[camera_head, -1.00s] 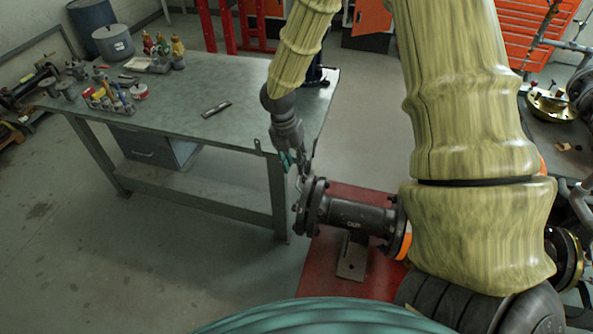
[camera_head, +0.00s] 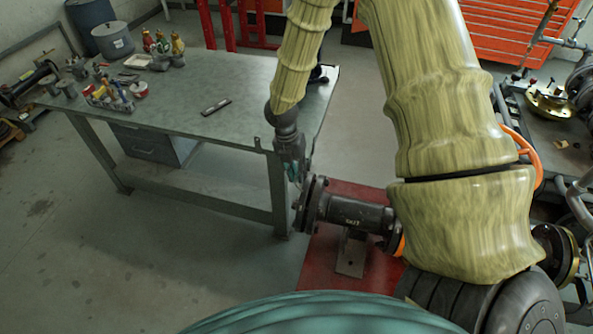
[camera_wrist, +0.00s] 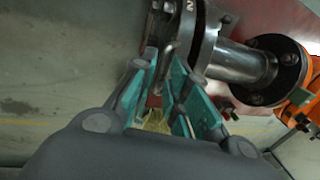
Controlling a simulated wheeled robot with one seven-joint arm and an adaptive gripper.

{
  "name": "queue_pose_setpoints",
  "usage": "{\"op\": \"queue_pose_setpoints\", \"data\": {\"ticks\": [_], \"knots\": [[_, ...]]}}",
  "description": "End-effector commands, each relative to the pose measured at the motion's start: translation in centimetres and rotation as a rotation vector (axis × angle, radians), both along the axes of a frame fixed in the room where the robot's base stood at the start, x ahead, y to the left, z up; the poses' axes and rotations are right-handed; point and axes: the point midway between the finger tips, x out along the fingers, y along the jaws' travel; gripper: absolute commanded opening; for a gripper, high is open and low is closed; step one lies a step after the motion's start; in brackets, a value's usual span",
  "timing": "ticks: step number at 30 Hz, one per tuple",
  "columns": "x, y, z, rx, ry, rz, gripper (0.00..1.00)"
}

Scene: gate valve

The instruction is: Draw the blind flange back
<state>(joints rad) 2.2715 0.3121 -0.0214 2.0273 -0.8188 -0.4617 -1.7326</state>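The blind flange (camera_head: 300,204) is the dark disc at the left end of a grey pipe spool (camera_head: 350,212). In the wrist view the blind flange (camera_wrist: 184,24) stands at top centre, with a grey bar handle on its face. My gripper (camera_head: 294,178) is at that face, pointing down. In the wrist view the teal-padded fingers of my gripper (camera_wrist: 163,62) lie either side of the bar, with a gap between them. Whether both pads touch the bar is not clear. The disc appears close to the flange behind it.
A metal workbench (camera_head: 190,105) with tools and cans stands left of the spool. A red plate (camera_head: 325,262) lies under the spool's support. An orange handwheel (camera_head: 533,158) shows behind my arm. The floor (camera_head: 200,250) left of the flange is clear.

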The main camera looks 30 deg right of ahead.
Motion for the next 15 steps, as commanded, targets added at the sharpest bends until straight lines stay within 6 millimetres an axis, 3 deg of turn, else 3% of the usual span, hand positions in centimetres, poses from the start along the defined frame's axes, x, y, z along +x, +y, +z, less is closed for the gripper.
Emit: {"op": "queue_pose_setpoints", "data": {"ticks": [15], "knots": [[0.29, 0.26, 0.18, 0.001, 0.001, -0.001, 0.00]]}}
